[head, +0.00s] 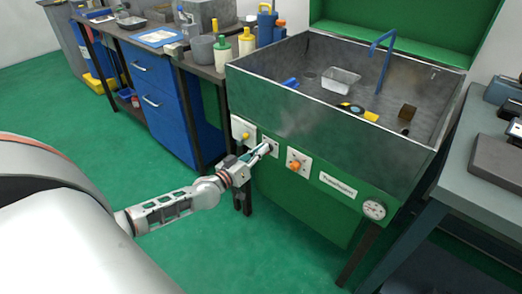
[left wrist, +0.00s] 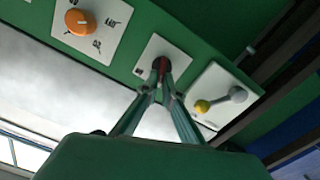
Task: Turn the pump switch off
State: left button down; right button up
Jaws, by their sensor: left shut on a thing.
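The front panel (head: 330,205) of the washer carries white plates with controls. My left gripper (head: 266,148) reaches the middle plate (head: 274,143) and covers most of it. In the left wrist view my left gripper (left wrist: 161,78) has its two fingers drawn together at the tips on a small dark red switch (left wrist: 160,64) on the middle plate (left wrist: 148,51). I take this for the pump switch; its position is hidden by the fingertips. My right gripper is not in view.
An orange knob (head: 294,165) sits on the plate to the right. A yellow-tipped lever (head: 245,135) is on the plate to the left. A round gauge (head: 374,210) is at the lower right. The metal basin (head: 310,110) overhangs the panel. The green floor in front is clear.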

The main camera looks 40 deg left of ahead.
pick_arm(q)
jog(key=shift+a+f+n, duration=0.1)
jog(key=shift+n, duration=1)
jog(key=c, duration=2.2)
grip_release()
jog(key=s, duration=0.8)
jog(key=s+a, duration=0.1)
jog(key=s, duration=0.3)
